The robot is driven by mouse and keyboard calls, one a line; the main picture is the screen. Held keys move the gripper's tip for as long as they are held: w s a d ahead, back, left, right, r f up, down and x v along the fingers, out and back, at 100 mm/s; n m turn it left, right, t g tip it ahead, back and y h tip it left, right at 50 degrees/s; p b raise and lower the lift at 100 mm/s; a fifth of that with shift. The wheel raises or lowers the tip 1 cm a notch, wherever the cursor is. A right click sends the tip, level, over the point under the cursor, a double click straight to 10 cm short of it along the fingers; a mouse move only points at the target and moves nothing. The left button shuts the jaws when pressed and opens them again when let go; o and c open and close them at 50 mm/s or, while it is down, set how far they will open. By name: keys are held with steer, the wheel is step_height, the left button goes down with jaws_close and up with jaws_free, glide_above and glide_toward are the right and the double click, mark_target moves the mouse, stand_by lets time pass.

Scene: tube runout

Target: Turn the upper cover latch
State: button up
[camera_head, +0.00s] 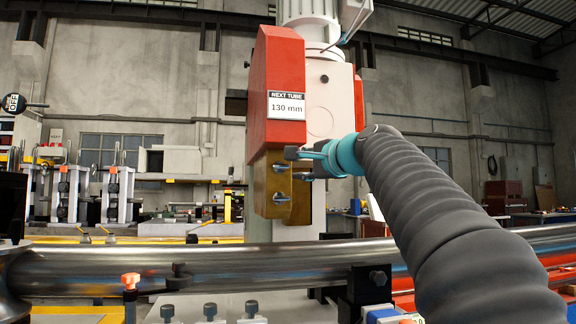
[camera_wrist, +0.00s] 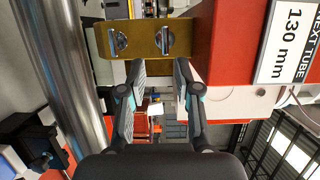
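A brass block (camera_head: 270,186) sits below the red cover (camera_head: 276,75) and carries two silver latches. The upper latch (camera_head: 280,168) is nearer the red cover, and the lower latch (camera_head: 281,198) is beneath it. In the wrist view, which is turned sideways, the upper latch (camera_wrist: 165,41) is on the right, nearer the red cover (camera_wrist: 232,45), and the lower latch (camera_wrist: 119,42) is on the left. My gripper (camera_head: 298,164) is open beside the brass block at about the upper latch's height. In the wrist view my gripper (camera_wrist: 160,72) has nothing between its fingers.
A label (camera_head: 287,105) on the cover reads "NEXT TUBE 130 mm". A long steel tube (camera_head: 190,268) runs across below the block and shows at left in the wrist view (camera_wrist: 65,70). A dark clamp (camera_head: 369,288) stands by the tube at right.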

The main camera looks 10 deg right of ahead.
mark_target(282, 166)
steer(key=shift+r+p+x, duration=0.2)
steer(key=shift+p+x, duration=0.65)
steer(key=shift+x, duration=1.15)
steer(key=shift+r+p+x, duration=0.2)
steer(key=shift+p+x, duration=0.6)
steer(key=shift+x, duration=1.2)
steer(key=shift+w, duration=0.15)
jaws_close()
